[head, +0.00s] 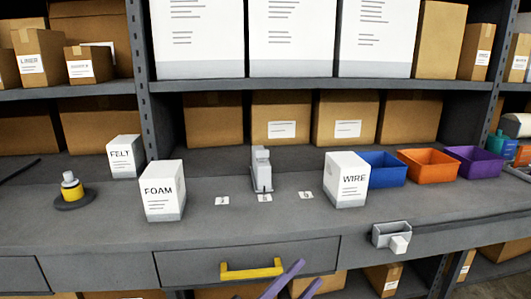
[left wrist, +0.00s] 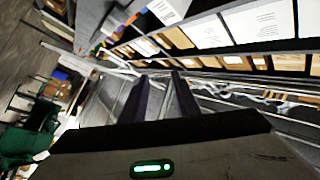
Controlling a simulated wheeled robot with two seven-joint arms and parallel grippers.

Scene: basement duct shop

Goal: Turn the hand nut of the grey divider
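A light grey upright tool (head: 262,170), which looks like the grey divider, stands near the middle of the bench between small numbered cards. Its hand nut is too small to make out. My left gripper (head: 292,279) shows at the bottom edge of the head view, in front of the bench and well short of the tool. Its two purple fingers are apart with nothing between them. The fingers also show in the left wrist view (left wrist: 163,95), with no divider visible there. My right gripper is not in view.
A FOAM box (head: 162,192) and a WIRE box (head: 346,181) flank the tool. Blue (head: 383,170), orange (head: 427,167) and purple (head: 474,163) bins stand at right. A yellow drawer handle (head: 252,270) and a grey holder (head: 391,236) stick out at the front.

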